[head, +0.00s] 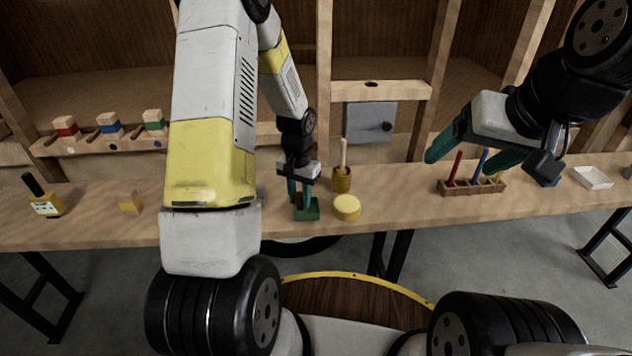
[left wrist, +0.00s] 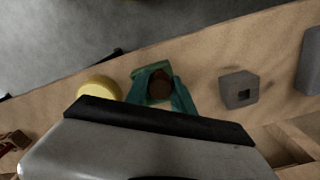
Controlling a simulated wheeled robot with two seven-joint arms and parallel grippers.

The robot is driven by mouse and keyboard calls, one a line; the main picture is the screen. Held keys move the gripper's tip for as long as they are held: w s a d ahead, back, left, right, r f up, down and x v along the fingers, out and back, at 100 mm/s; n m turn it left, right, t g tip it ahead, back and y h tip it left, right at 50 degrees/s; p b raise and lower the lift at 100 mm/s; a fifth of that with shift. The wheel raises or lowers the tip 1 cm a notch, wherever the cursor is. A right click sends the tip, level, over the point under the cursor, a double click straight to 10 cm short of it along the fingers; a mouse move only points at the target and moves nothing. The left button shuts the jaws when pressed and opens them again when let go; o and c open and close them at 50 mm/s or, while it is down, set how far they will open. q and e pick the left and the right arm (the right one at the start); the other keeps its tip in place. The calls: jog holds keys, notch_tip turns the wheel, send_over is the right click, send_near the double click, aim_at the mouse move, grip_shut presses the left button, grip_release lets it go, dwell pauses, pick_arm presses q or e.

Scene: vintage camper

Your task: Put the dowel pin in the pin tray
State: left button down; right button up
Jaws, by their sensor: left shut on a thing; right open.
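My left gripper (head: 302,195) is shut on a brown round-topped piece, seemingly the dowel pin; its dark top (left wrist: 160,89) shows between the green fingers in the left wrist view. A small green block or tray (head: 312,213), possibly the pin tray, is on the bench right at the fingertips. It also shows in the left wrist view (left wrist: 148,70), beside and partly behind the pin. I cannot tell whether the pin is inside it or just above it. My right gripper (head: 472,154) is open and empty, near the wooden rack.
A yellow disc (head: 347,208) and a brass cup (head: 342,183) stand close right of my left gripper. The wooden rack (head: 472,188) holds coloured sticks. A white tray (head: 592,178) lies far right. A grey block (left wrist: 239,90) shows only in the left wrist view.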

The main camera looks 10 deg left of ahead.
pick_arm(q)
jog(key=w, duration=0.1)
jog(key=w+d, duration=0.1)
jog(key=w, duration=0.1)
jog(key=shift+w+f, duration=0.15)
jog(key=shift+w, duration=0.05)
jog(key=shift+f, duration=1.75)
jog(key=shift+f, duration=0.1)
jog(key=c, duration=1.4)
grip_release()
jog(key=shift+o, duration=0.2)
